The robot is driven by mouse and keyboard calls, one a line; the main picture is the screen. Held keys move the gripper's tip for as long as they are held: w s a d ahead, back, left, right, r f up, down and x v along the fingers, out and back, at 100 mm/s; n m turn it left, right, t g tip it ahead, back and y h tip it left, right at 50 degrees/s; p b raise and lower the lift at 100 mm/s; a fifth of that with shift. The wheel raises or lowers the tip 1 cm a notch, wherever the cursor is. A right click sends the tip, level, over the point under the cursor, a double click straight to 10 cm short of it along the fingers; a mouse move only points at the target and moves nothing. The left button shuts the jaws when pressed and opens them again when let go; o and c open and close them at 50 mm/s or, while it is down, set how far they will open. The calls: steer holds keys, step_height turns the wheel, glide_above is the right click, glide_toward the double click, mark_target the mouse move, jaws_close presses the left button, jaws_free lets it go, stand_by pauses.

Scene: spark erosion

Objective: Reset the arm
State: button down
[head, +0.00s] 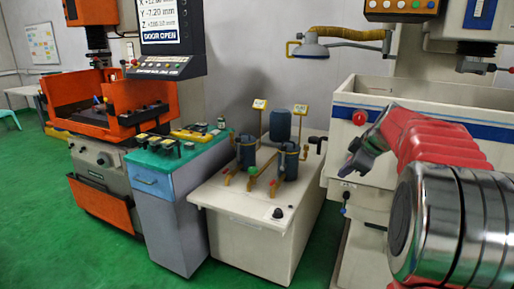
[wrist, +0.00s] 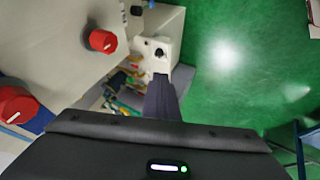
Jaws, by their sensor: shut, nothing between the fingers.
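My gripper (head: 364,158) is at the right in the head view, at the end of my red and silver arm. It is in the air in front of the white machine tank (head: 436,98), with its fingers pointing left. In the wrist view my gripper (wrist: 161,92) appears as dark fingers closed together in the middle, with nothing between them. The dark gripper body fills the bottom of that view.
A white pump cart (head: 242,205) with blue canisters stands left of my gripper. A blue-grey cabinet (head: 168,218) with a green top is beyond it, beside an orange machine (head: 98,128). A red knob (wrist: 103,41) is at the wrist view's left. Green floor (wrist: 240,70) is clear.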

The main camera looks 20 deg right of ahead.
steer(key=s+a+f+m+g, duration=0.2)
steer(key=s+a+f+m, duration=0.45)
steer(key=s+m, duration=0.2)
steer(key=s+a+f, duration=0.1)
steer(key=s+a, duration=0.9)
steer(key=a, duration=0.3)
steer(key=s+a, duration=1)
steer(key=a, duration=0.3)
steer(key=shift+s+a+f, duration=0.2)
steer(key=shift+a+f, duration=0.15)
steer(key=shift+a, duration=0.05)
steer(key=c, duration=2.5)
jaws_free()
steer(key=shift+m, duration=0.25)
steer(key=shift+c, duration=0.2)
